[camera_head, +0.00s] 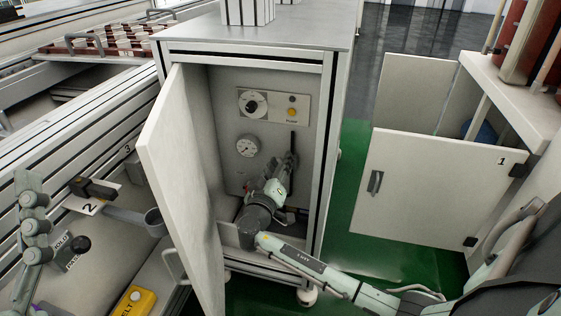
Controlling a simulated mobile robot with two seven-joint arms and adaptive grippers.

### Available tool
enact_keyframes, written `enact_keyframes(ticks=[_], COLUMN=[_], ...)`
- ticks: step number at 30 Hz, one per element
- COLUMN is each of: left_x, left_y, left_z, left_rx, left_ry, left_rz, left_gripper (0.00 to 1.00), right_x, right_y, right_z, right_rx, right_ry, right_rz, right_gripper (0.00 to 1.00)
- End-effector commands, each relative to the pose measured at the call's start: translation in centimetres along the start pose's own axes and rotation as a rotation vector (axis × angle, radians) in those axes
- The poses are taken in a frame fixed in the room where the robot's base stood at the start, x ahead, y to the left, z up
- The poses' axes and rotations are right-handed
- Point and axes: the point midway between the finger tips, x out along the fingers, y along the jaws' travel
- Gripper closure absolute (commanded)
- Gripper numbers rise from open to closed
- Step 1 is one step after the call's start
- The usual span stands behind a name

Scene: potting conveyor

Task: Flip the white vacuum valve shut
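The open grey cabinet (265,55) stands in the middle of the head view. Inside, its back panel carries a round white gauge (247,146) and a control plate with a dial. I cannot make out the white vacuum valve; my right arm and gripper cover the area below and right of the gauge. My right gripper (289,158) reaches into the cabinet close to the back panel, its dark fingers pointing up. Whether they are open, or touch anything, is unclear.
The cabinet door (180,175) stands open on the left, between my two grippers. A white door marked 1 (435,190) stands open at the right. A yellow box (134,301) lies at the lower left. Green floor (350,232) is clear between cabinet and white door.

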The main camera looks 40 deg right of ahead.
Motion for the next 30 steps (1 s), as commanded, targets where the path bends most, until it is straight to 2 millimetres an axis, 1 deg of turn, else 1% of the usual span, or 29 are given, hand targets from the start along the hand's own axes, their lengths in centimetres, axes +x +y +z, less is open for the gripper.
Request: enact_keyframes(ticks=[1, 4, 11, 14, 18, 20, 30], left_x=[-0.03, -0.01, 0.2, 0.23, 0.23, 0.23, 0.21], left_y=[-0.02, -0.04, -0.09, -0.1, -0.11, -0.12, -0.11], left_z=[-0.05, -0.07, -0.16, -0.19, -0.18, -0.17, -0.14], left_rx=[0.0, 0.001, 0.004, 0.004, 0.004, 0.004, 0.004], left_ry=[0.005, 0.007, 0.014, 0.015, 0.015, 0.015, 0.012], left_rz=[0.0, -0.001, 0.0, 0.0, 0.0, 0.0, 0.0], left_gripper=[0.3, 0.3, 0.3, 0.3, 0.3, 0.3, 0.3], right_x=[0.44, 0.89, 0.97, 0.96, 0.94, 0.94, 0.91], right_y=[-0.02, -0.02, -0.01, -0.02, -0.02, -0.02, -0.09], right_z=[0.04, -0.01, 0.01, 0.02, 0.02, 0.03, 0.04], right_rx=[-0.001, 0.0, 0.0, 0.0, 0.0, 0.0, -0.012], right_ry=[-0.001, 0.0, -0.001, -0.001, -0.001, -0.001, -0.002], right_rz=[0.0, -0.001, -0.001, -0.001, -0.001, -0.001, -0.002], right_gripper=[0.66, 0.66, 0.66, 0.76, 0.94, 1.0, 1.0])
